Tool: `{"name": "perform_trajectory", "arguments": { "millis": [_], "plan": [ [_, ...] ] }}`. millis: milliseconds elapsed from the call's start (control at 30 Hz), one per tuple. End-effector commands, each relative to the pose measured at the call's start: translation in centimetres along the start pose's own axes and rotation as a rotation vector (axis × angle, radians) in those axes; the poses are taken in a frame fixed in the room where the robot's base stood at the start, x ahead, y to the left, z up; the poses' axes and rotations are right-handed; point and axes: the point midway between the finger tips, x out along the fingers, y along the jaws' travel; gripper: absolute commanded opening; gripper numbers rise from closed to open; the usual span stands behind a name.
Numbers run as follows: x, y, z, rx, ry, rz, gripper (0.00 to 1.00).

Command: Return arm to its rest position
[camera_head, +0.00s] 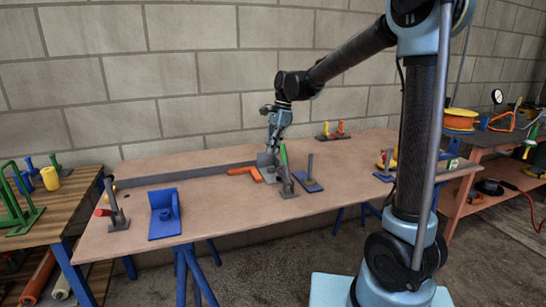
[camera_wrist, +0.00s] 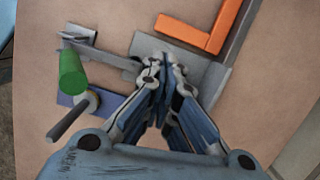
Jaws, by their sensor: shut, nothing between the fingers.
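My gripper (camera_head: 275,122) points down over the brown table (camera_head: 215,195), at its middle in the head view. In the wrist view my gripper (camera_wrist: 166,72) has its fingertips together with nothing between them. Below it is a grey metal piece (camera_wrist: 150,47); I cannot tell whether the fingertips touch it. A green-handled tool (camera_head: 286,170) stands close by on the right, and its green handle (camera_wrist: 73,72) shows left of the fingers in the wrist view. My arm reaches from the right, bent at the elbow.
An orange angle piece (camera_head: 243,172) lies left of the gripper. A blue stand with a post (camera_head: 309,178) stands to the right. A blue bracket (camera_head: 163,214) and a red-handled tool (camera_head: 113,208) stand at the left. A block wall (camera_head: 200,70) rises behind the table.

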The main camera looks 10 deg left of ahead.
Motion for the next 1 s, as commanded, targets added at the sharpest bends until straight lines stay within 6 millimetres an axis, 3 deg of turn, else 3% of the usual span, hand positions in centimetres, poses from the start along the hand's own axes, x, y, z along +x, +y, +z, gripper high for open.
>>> {"name": "perform_trajectory", "arguments": {
  "millis": [133, 267, 600, 1000],
  "plan": [
    [-0.9, 0.7, -1.0, -0.019, 0.007, -0.018, 0.00],
    [-2.2, 2.5, -3.5, -0.078, 0.032, -0.068, 0.00],
    [-5.4, 9.0, -11.0, -0.298, 0.164, -0.210, 0.00],
    [-7.0, 17.8, -18.0, -0.554, 0.398, -0.288, 0.00]
  ]
}}
